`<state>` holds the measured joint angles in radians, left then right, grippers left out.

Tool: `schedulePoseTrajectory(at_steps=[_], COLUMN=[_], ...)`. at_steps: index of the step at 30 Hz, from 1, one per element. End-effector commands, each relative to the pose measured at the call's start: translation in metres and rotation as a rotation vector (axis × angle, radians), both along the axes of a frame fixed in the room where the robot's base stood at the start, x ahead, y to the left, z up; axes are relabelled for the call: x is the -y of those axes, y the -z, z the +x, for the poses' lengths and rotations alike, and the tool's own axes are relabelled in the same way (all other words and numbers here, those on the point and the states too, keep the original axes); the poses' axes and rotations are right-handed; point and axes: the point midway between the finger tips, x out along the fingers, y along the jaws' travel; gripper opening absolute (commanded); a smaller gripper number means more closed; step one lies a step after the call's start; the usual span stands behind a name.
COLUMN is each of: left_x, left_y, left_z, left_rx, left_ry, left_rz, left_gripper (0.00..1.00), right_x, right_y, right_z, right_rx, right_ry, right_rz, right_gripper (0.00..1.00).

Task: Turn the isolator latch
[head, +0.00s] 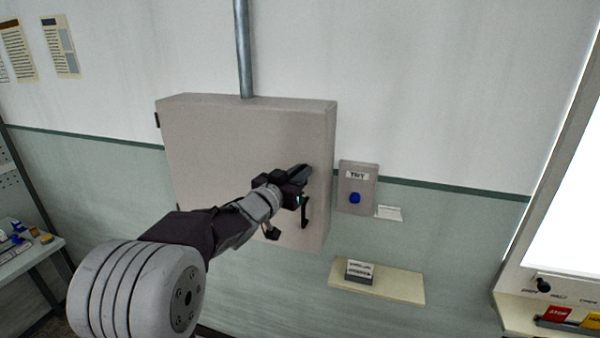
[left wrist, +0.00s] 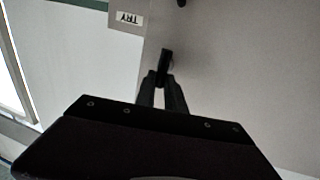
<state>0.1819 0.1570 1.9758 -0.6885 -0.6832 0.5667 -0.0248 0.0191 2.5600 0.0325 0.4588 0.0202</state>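The isolator box (head: 230,140) is a grey cabinet on the wall in the head view. A dark isolator latch (head: 306,212) stands out from the right part of its front; it also shows in the left wrist view (left wrist: 165,61). My left gripper (head: 302,186) is at the latch, its arm coming in from the lower left. In the left wrist view its two fingertips (left wrist: 160,82) lie close together, one on each side of the latch's near end, and appear closed on it. The gripper hides part of the latch in the head view. My right gripper is out of view.
A grey TRY box (head: 357,200) with a blue button is on the wall right of the cabinet. Below it, a shelf (head: 400,286) carries a small labelled block (head: 359,272). A second dark part (head: 271,232) shows below my gripper. A side table (head: 30,255) is at far left.

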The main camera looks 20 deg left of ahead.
Motion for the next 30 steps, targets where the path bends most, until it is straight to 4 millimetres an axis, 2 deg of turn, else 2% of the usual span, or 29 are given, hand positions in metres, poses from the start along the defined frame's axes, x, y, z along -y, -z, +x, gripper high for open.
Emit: schedulePoseTrajectory(at_steps=[14, 30], left_x=[0.001, 0.009], left_y=[-0.001, -0.001], left_z=[0.000, -0.001], left_rx=[0.005, 0.022], left_ry=[0.000, 0.000], left_rz=[0.062, 0.522], left_gripper=[0.00, 0.00], right_x=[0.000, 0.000], right_y=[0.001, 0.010], right_z=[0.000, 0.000], right_rx=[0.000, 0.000], right_ry=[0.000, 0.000], right_rz=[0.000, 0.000], right_gripper=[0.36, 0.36])
